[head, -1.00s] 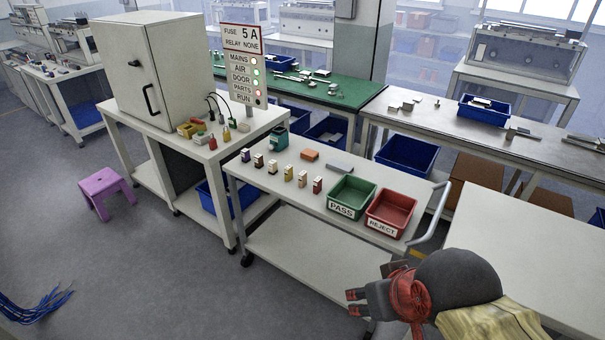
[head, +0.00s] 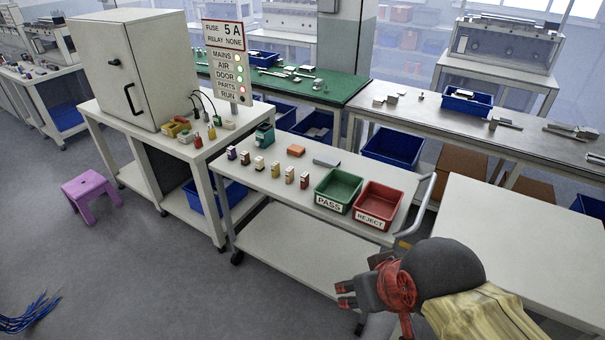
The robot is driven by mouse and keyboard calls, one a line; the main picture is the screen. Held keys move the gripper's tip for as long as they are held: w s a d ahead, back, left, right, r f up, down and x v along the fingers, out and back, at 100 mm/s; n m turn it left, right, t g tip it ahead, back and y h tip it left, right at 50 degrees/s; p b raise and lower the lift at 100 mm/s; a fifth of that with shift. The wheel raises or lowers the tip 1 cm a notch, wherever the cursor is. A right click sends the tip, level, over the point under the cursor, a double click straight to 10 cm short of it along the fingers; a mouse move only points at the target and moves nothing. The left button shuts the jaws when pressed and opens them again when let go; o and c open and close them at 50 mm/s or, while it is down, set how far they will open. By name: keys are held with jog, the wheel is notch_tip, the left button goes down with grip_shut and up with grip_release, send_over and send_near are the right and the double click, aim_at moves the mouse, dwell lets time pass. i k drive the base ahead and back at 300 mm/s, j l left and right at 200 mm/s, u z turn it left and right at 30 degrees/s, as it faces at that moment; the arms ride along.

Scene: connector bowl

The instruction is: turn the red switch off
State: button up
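A small red item (head: 198,141), perhaps the red switch, stands on the white table (head: 232,136) in front of the grey cabinet. It is too small to tell its lever position. A yellow item (head: 211,131) and a pale item (head: 229,125) stand to its right, with dark cables behind. My gripper (head: 343,294) is at the lower right, in front of the cart and far from the red item. Nothing shows between its fingers, and their spacing is too small to judge.
The white cart (head: 285,238) bears a row of small blocks, a green PASS bin (head: 338,191) and a red REJECT bin (head: 379,204). A sign with lights (head: 228,62) stands beside the cabinet (head: 130,68). A purple stool (head: 90,192) is on the floor.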

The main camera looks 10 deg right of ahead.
aim_at(176, 118)
jog(key=i+j, duration=0.45)
jog(key=i, duration=0.2)
jog(key=i+j, duration=0.5)
jog(key=i, duration=0.15)
jog(key=i+j, duration=0.45)
jog(key=i, duration=0.2)
jog(key=i+j, duration=0.95)
jog(key=i, duration=0.3)
